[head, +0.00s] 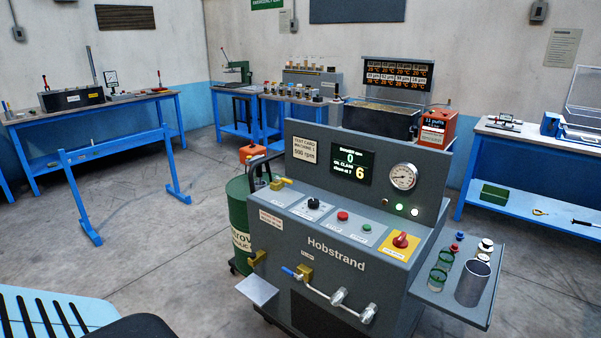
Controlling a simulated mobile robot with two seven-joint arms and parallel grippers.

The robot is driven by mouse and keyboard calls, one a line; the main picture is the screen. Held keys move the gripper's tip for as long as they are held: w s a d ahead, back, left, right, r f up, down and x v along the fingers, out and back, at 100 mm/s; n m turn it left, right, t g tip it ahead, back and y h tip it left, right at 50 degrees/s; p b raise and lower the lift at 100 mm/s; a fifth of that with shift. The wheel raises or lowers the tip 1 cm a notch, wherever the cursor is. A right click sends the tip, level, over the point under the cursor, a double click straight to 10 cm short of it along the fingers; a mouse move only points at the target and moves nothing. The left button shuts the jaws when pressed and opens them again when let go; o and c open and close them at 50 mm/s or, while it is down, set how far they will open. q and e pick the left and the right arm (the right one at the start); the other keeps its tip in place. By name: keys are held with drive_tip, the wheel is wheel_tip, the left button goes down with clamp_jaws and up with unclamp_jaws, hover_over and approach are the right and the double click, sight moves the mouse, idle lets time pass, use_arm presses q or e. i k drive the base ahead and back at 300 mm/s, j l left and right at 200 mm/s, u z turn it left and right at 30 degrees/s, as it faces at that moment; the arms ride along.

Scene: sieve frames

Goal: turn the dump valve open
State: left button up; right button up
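The grey Hobstrand test machine (335,255) stands in the middle of the head view. A brass valve with a yellow lever (280,184) sits at the left of its sloped top panel. A brass valve with a blue lever (297,273) is on the front face, joined to a silver pipe (340,298). A further brass fitting (257,258) is on the left of the front. The labels are too small to tell which one is the dump valve. Neither of my grippers is in view, and nothing touches the machine.
A small grey tray (257,289) juts out at the front left. A green drum (240,222) stands behind left. A blue slatted piece (40,312) fills the lower left corner. Left floor is mostly open.

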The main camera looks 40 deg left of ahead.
sight(277, 179)
drive_tip(key=i+j+z, duration=0.25)
drive_tip(key=j, duration=0.65)
drive_tip(key=j+z, duration=0.25)
drive_tip(key=j, duration=1.95)
drive_tip(key=i+j, duration=0.1)
drive_tip(key=j, duration=1.2)
